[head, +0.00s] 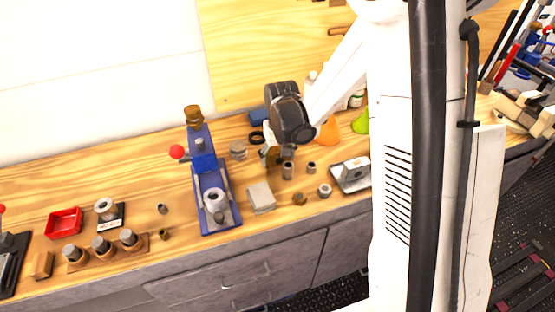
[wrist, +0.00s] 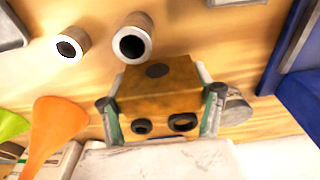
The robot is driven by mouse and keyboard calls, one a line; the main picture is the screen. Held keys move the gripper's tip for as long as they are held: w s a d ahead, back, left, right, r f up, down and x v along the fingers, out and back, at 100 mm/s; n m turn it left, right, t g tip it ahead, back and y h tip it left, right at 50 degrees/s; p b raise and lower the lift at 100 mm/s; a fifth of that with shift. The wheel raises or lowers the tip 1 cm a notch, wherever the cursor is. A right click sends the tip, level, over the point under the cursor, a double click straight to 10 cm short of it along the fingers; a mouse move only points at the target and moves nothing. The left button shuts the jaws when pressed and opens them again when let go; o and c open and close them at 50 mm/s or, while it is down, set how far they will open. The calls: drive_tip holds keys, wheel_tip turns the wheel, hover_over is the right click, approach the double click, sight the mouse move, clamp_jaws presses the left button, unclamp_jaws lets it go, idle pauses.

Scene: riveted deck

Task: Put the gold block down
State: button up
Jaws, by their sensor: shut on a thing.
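The gold block (wrist: 158,85) is a brownish-gold box with a dark round spot on top and two dark holes in the face towards the wrist camera. My gripper (wrist: 161,98) is shut on it, one finger on each side. In the head view my gripper (head: 271,157) is over the wooden workbench (head: 340,203), and the block is mostly hidden by my wrist. I cannot tell whether the block's underside touches the bench.
Grey hollow cylinders (head: 288,171) stand close to the block; two show in the wrist view (wrist: 132,43). A blue press (head: 211,190) and a grey plate (head: 261,197) are to the left. An orange cone (head: 328,131) and green cone (head: 361,122) stand behind right.

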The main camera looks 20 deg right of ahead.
drive_tip(key=shift+f, duration=0.8)
drive_tip(key=shift+f, duration=0.15)
drive_tip(key=o, duration=1.6)
